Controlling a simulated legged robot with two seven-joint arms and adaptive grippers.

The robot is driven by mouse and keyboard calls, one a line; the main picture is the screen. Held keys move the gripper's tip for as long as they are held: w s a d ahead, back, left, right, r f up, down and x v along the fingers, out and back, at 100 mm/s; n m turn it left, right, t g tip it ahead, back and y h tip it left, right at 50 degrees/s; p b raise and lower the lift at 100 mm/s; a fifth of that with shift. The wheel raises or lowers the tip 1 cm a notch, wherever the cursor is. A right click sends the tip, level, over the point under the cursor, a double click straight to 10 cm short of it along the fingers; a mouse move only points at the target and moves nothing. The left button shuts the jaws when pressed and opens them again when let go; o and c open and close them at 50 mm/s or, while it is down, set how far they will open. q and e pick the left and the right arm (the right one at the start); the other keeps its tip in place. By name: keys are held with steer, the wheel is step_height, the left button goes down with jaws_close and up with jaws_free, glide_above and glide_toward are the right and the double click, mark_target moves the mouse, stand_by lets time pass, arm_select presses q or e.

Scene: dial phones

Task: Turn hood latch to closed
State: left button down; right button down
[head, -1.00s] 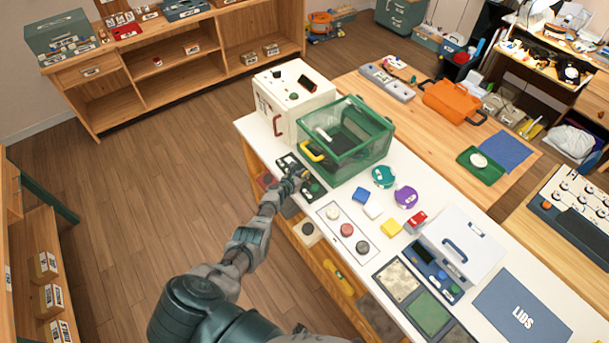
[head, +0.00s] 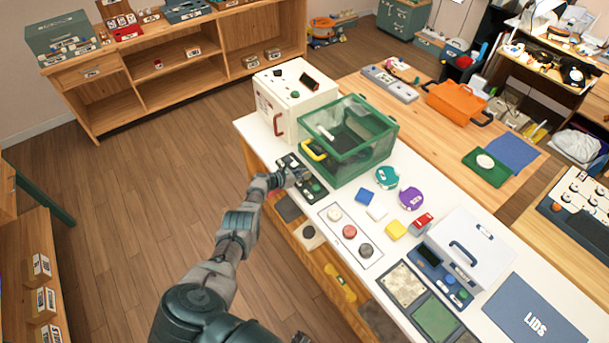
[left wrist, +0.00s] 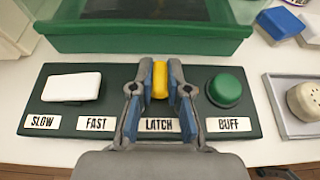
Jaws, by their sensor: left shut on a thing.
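A dark control panel (head: 322,195) lies on the white bench in front of the green-framed clear hood (head: 372,165). In the left wrist view the panel (left wrist: 120,82) carries a white SLOW/FAST rocker (left wrist: 71,87), a yellow latch knob (left wrist: 160,78) above the LATCH label, and a round green BUFF button (left wrist: 225,90). The yellow latch knob points straight up in that view. My left gripper (head: 292,179) is at the panel; in the wrist view its two fingers (left wrist: 160,88) are closed on the latch knob's sides. My right gripper is not in view.
The hood has a yellow handle (head: 314,150) close behind my gripper. A cream cabinet (head: 290,100) stands beside the hood. A tray with round knobs (head: 349,232) lies right of the panel. Coloured blocks and discs lie farther right. Open floor is left of the bench.

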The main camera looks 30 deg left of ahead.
arm_select(q)
steer(key=shift+s+f, duration=0.2)
steer(key=shift+f, duration=0.15)
steer(key=c, duration=1.2)
jaws_free()
steer(key=shift+o, duration=0.3)
steer(key=shift+w+a+r, duration=0.1)
steer(key=shift+w+a, duration=0.05)
steer(key=shift+a, duration=0.05)
steer(key=shift+s+a+r, duration=0.2)
steer(key=shift+s+a, duration=0.2)
steer(key=shift+s, duration=0.1)
steer(key=v, duration=1)
steer(key=shift+s+r, duration=0.15)
steer(key=shift+s, duration=0.1)
steer(key=shift+d, duration=0.1)
